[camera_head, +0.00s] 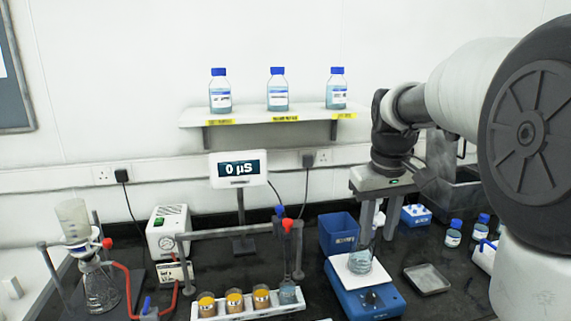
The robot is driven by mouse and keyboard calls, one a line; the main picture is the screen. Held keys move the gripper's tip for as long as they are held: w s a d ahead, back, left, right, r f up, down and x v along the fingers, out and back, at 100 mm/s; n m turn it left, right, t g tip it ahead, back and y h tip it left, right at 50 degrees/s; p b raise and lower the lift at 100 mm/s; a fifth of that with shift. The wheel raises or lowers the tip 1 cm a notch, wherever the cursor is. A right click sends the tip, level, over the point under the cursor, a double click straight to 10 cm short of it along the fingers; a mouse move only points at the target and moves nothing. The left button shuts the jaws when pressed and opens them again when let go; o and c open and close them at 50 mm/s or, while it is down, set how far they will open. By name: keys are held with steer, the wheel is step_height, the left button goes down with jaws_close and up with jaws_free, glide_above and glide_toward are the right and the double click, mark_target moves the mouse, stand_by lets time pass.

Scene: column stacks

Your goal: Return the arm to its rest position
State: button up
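My arm comes in from the right side of the head view. My gripper (377,228) points down above the blue hotplate stirrer (368,301). Its two grey fingers are apart, and I see nothing clearly held between them. A glass beaker with pale blue liquid (360,263) stands on the stirrer's white top, just below and slightly left of the fingers. The left fingertip is close to the beaker's rim; I cannot tell whether they touch.
A shelf (250,117) with three blue-capped bottles is on the wall. A white rack (250,311) of small jars, a meter display (239,169), a blue bin (339,233) and a grey tray (428,279) surround the stirrer. Small bottles (453,234) stand at right.

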steer(key=s+a+m+t+p, duration=0.1)
steer(key=s+a+t, duration=0.1)
steer(key=s, duration=0.8)
steer(key=s+a+r+t+p, duration=0.1)
steer(key=s+a, duration=0.3)
steer(key=s, duration=0.6)
steer(key=shift+s+a+r+m+t, duration=0.2)
steer(key=shift+s+a+m+t, duration=0.1)
steer(key=shift+m+t, duration=0.15)
steer(key=shift+d, duration=0.1)
